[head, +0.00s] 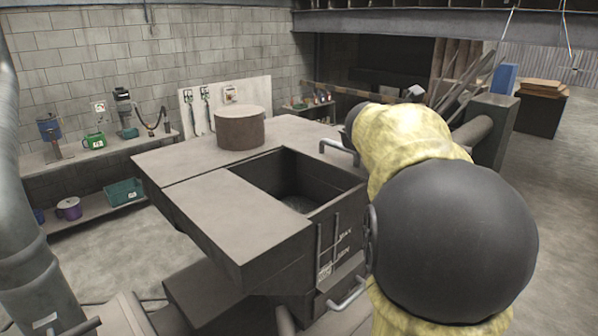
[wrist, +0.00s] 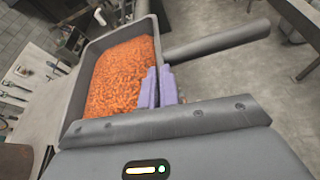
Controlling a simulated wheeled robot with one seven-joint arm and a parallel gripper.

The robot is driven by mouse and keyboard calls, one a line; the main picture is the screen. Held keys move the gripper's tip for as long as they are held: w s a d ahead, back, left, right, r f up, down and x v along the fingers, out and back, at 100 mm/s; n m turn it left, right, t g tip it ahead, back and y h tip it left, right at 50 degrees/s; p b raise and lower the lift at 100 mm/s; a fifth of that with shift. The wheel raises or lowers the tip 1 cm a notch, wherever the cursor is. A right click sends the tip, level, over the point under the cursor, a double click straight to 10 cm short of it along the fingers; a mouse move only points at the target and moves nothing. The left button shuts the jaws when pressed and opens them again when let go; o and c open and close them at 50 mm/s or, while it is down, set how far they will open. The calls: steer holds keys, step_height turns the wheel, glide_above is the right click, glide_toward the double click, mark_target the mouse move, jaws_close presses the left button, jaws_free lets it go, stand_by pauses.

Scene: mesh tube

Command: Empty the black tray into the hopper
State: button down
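The black tray (wrist: 92,62) fills the left middle of the wrist view and holds a bed of small orange pellets (wrist: 122,75). My gripper (wrist: 157,88) has purple fingers, one on each side of the tray's right wall, and is shut on it. The hopper (head: 335,205) is a dark open-topped bin in the middle of the head view, with a wide square mouth. Greyish material shows low inside it, with no orange seen there. In the head view my arm, with its yellow cover, hides the tray and gripper.
A flat pale top (head: 225,210) borders the hopper mouth, with a round drum (head: 240,128) behind it. A handle (head: 340,150) stands at the mouth's far corner. A bench (head: 100,148) with tools lines the back-left wall. Open floor (head: 565,200) lies at right.

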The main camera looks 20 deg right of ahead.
steer(key=shift+w+a+r+n+h, duration=0.3)
steer(key=shift+a+r, duration=0.1)
steer(key=shift+r, duration=0.35)
steer(key=shift+w+a+r+n+h, duration=0.2)
steer(key=shift+a+r+n+h, duration=0.15)
steer(key=shift+r, duration=0.35)
steer(key=shift+a, duration=0.1)
steer(key=shift+w+a+r+n+h, duration=0.45)
steer(key=shift+w+a+n+h, duration=0.15)
steer(key=shift+a, duration=0.25)
steer(key=shift+w+a, duration=0.1)
steer(key=shift+w+a+r+n+h, duration=0.25)
steer(key=shift+w+a+r+n, duration=0.1)
steer(key=shift+a+r, duration=0.15)
steer(key=shift+w+a+r+n+h, duration=0.2)
steer(key=shift+w+a+r, duration=0.15)
steer(key=shift+r, duration=0.2)
steer(key=shift+w+a+r+n+h, duration=0.15)
steer(key=shift+w+a+n+h, duration=0.2)
steer(key=shift+a, duration=0.3)
steer(key=shift+w+a+r+n+h, duration=0.15)
steer(key=shift+w+a+n, duration=0.25)
steer(key=shift+a, duration=0.2)
steer(key=shift+w+a, duration=0.15)
steer(key=shift+a, duration=0.1)
steer(key=shift+w+a+n, duration=0.2)
steer(key=shift+n, duration=0.15)
